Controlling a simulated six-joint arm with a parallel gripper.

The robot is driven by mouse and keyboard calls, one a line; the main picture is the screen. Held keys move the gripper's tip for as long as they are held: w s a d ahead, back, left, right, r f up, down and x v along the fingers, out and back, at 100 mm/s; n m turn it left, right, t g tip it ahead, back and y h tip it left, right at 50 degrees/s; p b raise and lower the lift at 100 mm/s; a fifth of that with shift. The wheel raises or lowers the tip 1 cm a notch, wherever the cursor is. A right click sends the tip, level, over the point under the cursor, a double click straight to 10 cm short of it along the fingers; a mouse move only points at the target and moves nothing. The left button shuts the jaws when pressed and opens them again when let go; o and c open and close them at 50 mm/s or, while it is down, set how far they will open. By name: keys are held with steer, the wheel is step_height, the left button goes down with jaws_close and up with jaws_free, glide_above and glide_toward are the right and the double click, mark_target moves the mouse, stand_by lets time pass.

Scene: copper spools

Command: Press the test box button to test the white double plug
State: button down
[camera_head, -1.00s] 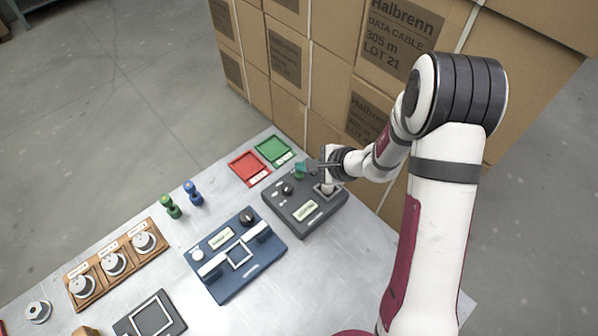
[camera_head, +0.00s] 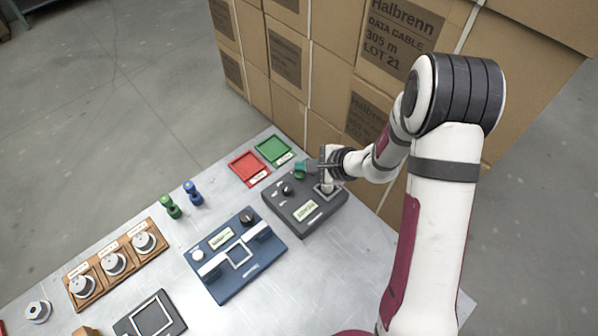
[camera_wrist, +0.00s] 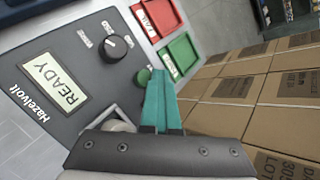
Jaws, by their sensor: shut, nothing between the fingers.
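The dark grey test box (camera_head: 322,219) stands at the right of the table. Its display (camera_wrist: 55,82) reads READY in the wrist view, beside a black knob (camera_wrist: 117,46). A green button (camera_wrist: 143,75) is at its far edge, partly covered by my fingers. My gripper (camera_wrist: 158,74) is shut and empty, its teal fingertips right at the button; I cannot tell whether they touch it. A pale round piece (camera_wrist: 121,127) sits in the box's square frame, mostly hidden by my gripper. I cannot tell whether it is the white double plug.
A red tray (camera_head: 249,168) and a green tray (camera_head: 273,151) lie behind the test box. A blue device (camera_head: 222,285) is to its left, then green and blue stamps and a wooden rack (camera_head: 101,291) with white spools. Stacked cartons (camera_head: 290,65) rise close behind.

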steer(key=shift+s+d+f, duration=0.1)
steer(key=shift+s+f, duration=0.1)
steer(key=shift+s, duration=0.3)
steer(key=shift+s+d+f, duration=0.1)
steer(key=shift+s+f, duration=0.05)
steer(key=shift+s, duration=0.3)
steer(key=shift+w+a+r, duration=0.1)
steer(key=shift+r, duration=1.25)
steer(key=shift+w+r, duration=0.1)
steer(key=shift+r, duration=1.25)
